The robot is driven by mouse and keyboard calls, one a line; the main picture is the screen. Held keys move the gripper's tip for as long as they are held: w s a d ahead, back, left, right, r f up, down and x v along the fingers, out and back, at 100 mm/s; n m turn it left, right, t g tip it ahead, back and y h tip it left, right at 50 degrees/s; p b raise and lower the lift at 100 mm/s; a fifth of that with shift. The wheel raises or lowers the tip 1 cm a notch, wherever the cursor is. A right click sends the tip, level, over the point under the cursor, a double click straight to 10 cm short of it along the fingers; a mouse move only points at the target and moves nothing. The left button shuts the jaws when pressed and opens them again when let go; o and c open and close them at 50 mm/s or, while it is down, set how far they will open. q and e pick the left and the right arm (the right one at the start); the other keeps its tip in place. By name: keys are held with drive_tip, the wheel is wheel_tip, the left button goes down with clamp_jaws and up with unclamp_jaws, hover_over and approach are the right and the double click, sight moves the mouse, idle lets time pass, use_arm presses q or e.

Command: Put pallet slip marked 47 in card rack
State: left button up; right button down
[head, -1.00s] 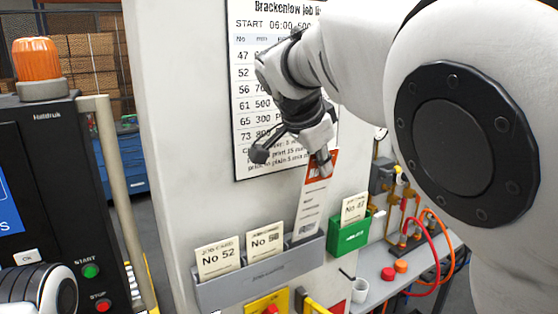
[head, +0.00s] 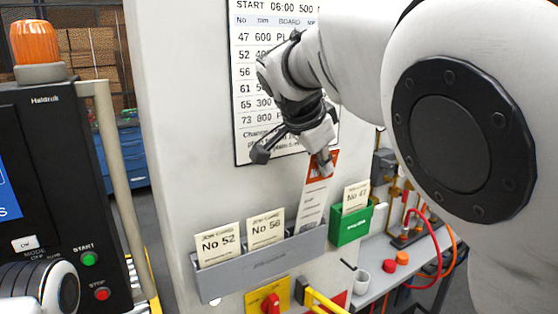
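My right gripper (head: 322,162) is in front of the wall panel, pointing down. It looks shut on the orange top end of a pallet slip (head: 315,195), though its far finger is hard to make out. The slip is pale with an orange top. Its number is not legible. It stands slightly tilted, with its lower end behind the front of the grey card rack (head: 265,268), at the rack's right end. The rack also holds the No 52 card (head: 218,243) and the No 56 card (head: 265,232). My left gripper is not in view.
A green holder (head: 350,228) with a No 47 card (head: 356,196) is just right of the rack. A red knob on a yellow plate (head: 270,302) is below it. A job list (head: 262,100) hangs behind my gripper. A control console (head: 60,190) stands at left.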

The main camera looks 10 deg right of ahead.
drive_tip(key=shift+f, duration=0.5)
drive_tip(key=c, duration=1.2)
unclamp_jaws()
drive_tip(key=shift+c, duration=0.2)
wheel_tip(320, 180, up, 10)
drive_tip(key=shift+r, duration=0.1)
